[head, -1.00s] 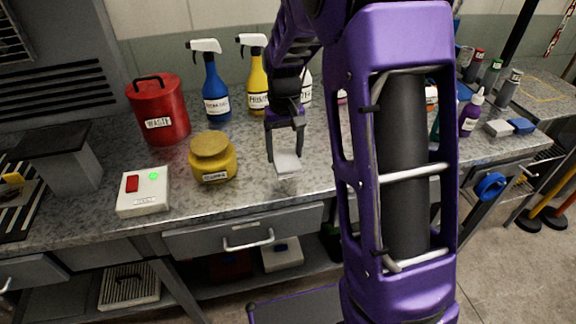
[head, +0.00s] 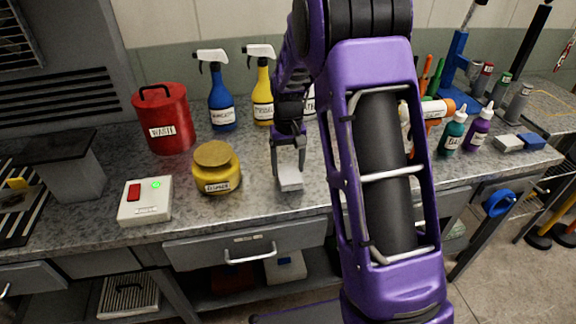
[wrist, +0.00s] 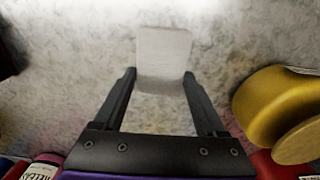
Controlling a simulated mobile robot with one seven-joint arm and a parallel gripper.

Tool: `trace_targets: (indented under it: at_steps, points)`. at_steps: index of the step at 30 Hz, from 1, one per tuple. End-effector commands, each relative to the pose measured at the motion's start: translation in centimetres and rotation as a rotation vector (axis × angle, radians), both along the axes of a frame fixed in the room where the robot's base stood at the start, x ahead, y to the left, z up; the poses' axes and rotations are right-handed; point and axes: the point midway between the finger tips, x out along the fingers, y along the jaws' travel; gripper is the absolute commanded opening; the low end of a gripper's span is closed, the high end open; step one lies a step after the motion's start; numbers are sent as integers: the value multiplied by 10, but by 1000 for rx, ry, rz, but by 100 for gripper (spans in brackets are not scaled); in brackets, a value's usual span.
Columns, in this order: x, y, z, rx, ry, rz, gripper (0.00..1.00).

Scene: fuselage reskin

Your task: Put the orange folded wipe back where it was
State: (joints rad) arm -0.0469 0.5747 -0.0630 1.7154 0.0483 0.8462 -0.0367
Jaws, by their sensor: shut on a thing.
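My gripper (head: 289,166) is shut on a pale grey-white folded wipe (head: 290,180) over the front part of the bench. In the wrist view the same wipe (wrist: 163,55) sits between the fingertips of my gripper (wrist: 160,82) and sticks out past them. It looks pale, not orange, and no orange wipe shows in either view. I cannot tell whether its lower edge touches the bench.
A yellow jar (head: 216,168) stands left of my gripper, near a white switch box (head: 146,201) and a red waste can (head: 162,117). Spray bottles (head: 221,98) stand behind. My arm hides part of the bench (head: 255,199). Dropper bottles (head: 452,133) and small blocks (head: 508,143) are right.

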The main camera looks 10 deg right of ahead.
Motion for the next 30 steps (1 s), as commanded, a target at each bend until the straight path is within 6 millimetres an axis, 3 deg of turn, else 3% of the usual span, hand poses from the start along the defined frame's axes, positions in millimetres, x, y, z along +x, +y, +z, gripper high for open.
trace_targets:
  at_steps: [11, 12, 16, 26, 30]
  points:
    - [0, 0, -6, 0, -2, 0, 29]
    - [0, 0, -5, 0, -2, 0, 79]
    - [0, 0, -5, 0, -2, 0, 100]
    - [1, 0, 3, 0, -4, 0, 100]
    - [1, 0, 26, 0, -7, 0, 100]
